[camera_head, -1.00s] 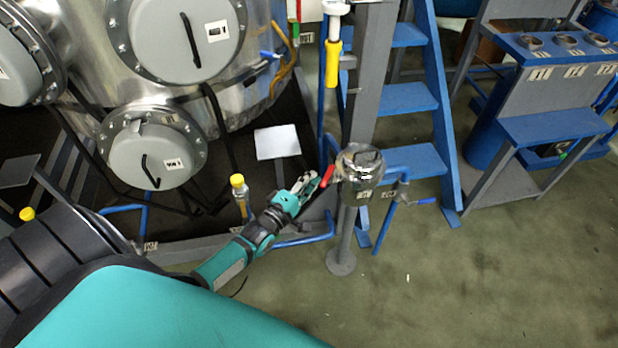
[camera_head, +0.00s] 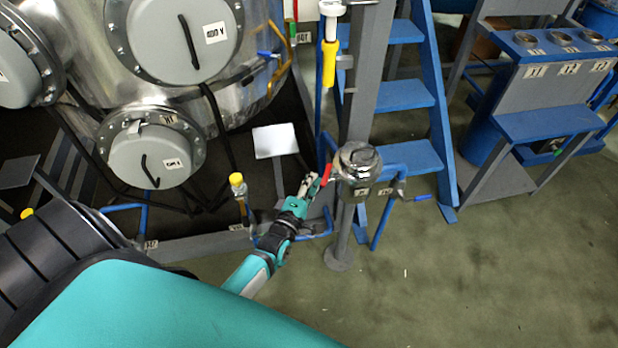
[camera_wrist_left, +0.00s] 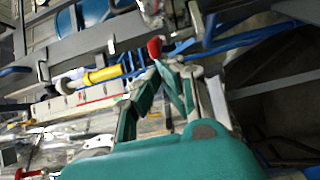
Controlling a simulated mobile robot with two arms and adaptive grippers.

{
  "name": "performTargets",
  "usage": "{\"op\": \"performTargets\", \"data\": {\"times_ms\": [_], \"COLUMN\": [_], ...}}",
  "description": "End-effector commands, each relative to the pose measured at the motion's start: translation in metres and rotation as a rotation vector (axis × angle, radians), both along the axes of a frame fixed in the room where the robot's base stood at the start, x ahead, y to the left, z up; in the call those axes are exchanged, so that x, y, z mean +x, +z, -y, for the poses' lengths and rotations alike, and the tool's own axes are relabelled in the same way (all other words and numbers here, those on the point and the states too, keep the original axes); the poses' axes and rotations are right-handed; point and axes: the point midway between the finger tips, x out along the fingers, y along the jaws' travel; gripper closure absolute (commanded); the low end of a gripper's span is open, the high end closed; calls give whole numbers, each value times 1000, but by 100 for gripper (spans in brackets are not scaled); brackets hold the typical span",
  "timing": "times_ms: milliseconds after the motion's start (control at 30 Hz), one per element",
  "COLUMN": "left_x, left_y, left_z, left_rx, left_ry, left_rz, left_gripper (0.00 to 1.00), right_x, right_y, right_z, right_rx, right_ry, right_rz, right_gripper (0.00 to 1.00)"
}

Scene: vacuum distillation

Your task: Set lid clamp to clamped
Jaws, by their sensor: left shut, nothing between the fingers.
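The metal pot with its lid (camera_head: 358,160) stands on a grey post beside the blue ladder in the head view. A red handle (camera_head: 326,175) sticks out from the pot's left side, and I take it for the lid clamp's lever. My left gripper (camera_head: 314,180) is shut, with its tips right at the red handle; I cannot tell whether they touch. In the left wrist view the red handle (camera_wrist_left: 154,47) shows just beyond the fingertips (camera_wrist_left: 160,62). The fingers have nothing between them. My right gripper is not in view.
A blue-handled valve (camera_head: 422,198) sits right of the pot. A yellow-capped valve (camera_head: 238,182) stands left of my gripper. A large steel vessel (camera_head: 235,105) fills the upper left. The floor (camera_head: 480,270) at the right is clear.

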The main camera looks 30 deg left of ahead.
Motion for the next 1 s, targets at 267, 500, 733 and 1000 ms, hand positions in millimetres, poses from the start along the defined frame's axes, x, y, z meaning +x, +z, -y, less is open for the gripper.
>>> {"op": "performTargets", "data": {"times_ms": [267, 500, 733, 1000], "left_x": [-1, 0, 0, 0], "left_y": [1, 0, 0, 0], "left_z": [14, 23, 28, 28], "left_rx": [-1, -1, -2, -2], "left_ry": [123, 120, 120, 120], "left_rz": [0, -1, -1, 0], "left_gripper": [100, 100, 100, 100], "right_x": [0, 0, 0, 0], "right_y": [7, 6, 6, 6], "right_z": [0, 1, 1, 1], "right_rx": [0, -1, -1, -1], "right_ry": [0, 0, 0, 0], "right_rz": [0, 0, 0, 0], "right_gripper": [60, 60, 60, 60]}}
